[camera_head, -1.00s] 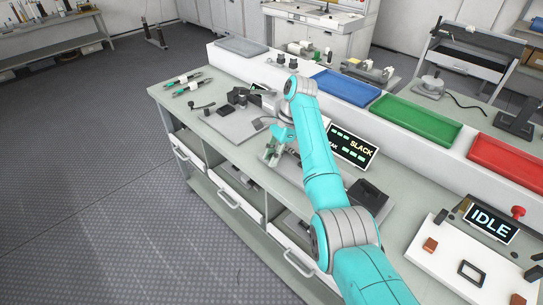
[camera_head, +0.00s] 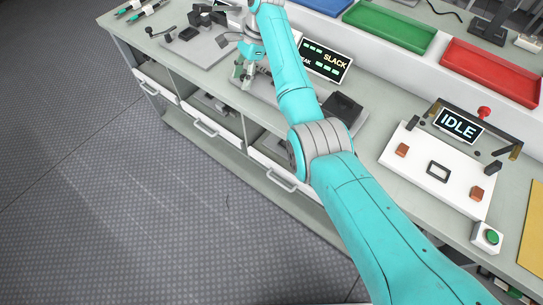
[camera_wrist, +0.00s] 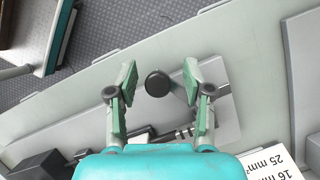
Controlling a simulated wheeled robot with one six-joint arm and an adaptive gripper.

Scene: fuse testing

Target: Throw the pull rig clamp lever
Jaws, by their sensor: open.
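The pull rig (camera_head: 262,88) is on the bench, with a display (camera_head: 326,60) behind it reading SLACK. My arm hides part of the rig in the head view. In the wrist view a round black knob (camera_wrist: 158,83), which looks like the clamp lever's end, shows between the two fingers of my gripper (camera_wrist: 159,76). The gripper is open, with a gap on each side of the knob. I cannot tell how far the knob is below the fingertips. In the head view my gripper (camera_head: 243,73) is low over the rig's left end.
A white test board (camera_head: 420,190) with an IDLE display (camera_head: 459,126) is at the right. A black block (camera_head: 341,108) sits right of the rig. Green (camera_head: 390,27) and red (camera_head: 490,72) trays line the back. A printed card (camera_wrist: 272,163) shows in the wrist view.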

